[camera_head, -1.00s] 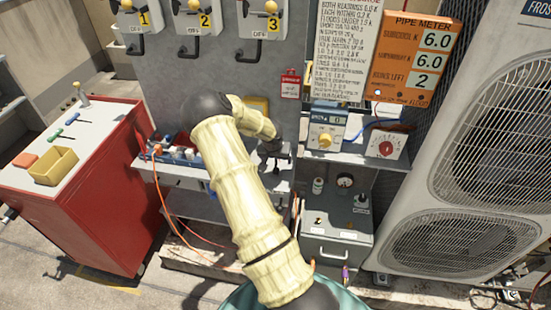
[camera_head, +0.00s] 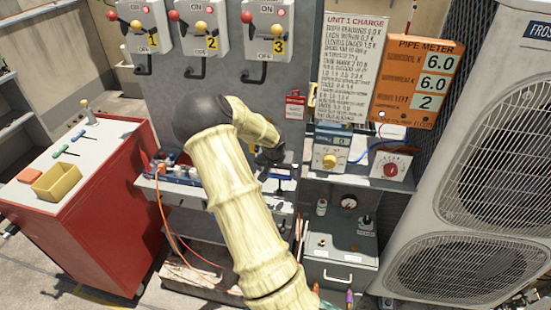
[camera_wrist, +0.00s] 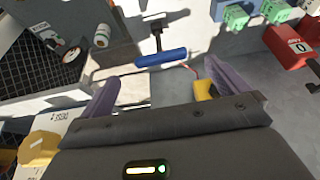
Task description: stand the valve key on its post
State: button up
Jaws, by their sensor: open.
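A T-shaped tool with a blue crossbar (camera_wrist: 160,57) and a dark stem, which looks like the valve key, shows in the wrist view just ahead of my jaws and between their lines. In the head view a small blue bar (camera_head: 287,184), seemingly the same tool, is just below the end of my arm at the grey shelf. My gripper (camera_wrist: 162,88) is open, its purple fingers apart, with nothing between them. In the head view its fingers are hidden or too small to make out. I cannot tell which part is the post.
A red cabinet (camera_head: 85,215) at left bears a yellow bin (camera_head: 57,180), T-handled tools (camera_head: 78,136) and an upright knobbed stem (camera_head: 87,112). Condensers (camera_head: 490,170) fill the right side.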

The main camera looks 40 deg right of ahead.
jog(key=v, duration=0.9)
jog(key=shift+s, duration=0.1)
jog(key=s+a+r+n+y, duration=0.1)
jog(key=s+a+n, duration=0.4)
jog(key=a, duration=0.9)
jog(key=s+a+r+n+y, duration=0.1)
jog(key=s+a+n, duration=0.3)
jog(key=s+a, duration=0.6)
jog(key=a+y, duration=0.1)
jog(key=a, duration=0.3)
jog(key=shift+s+r+n, duration=0.25)
jog(key=shift+r+n, duration=0.15)
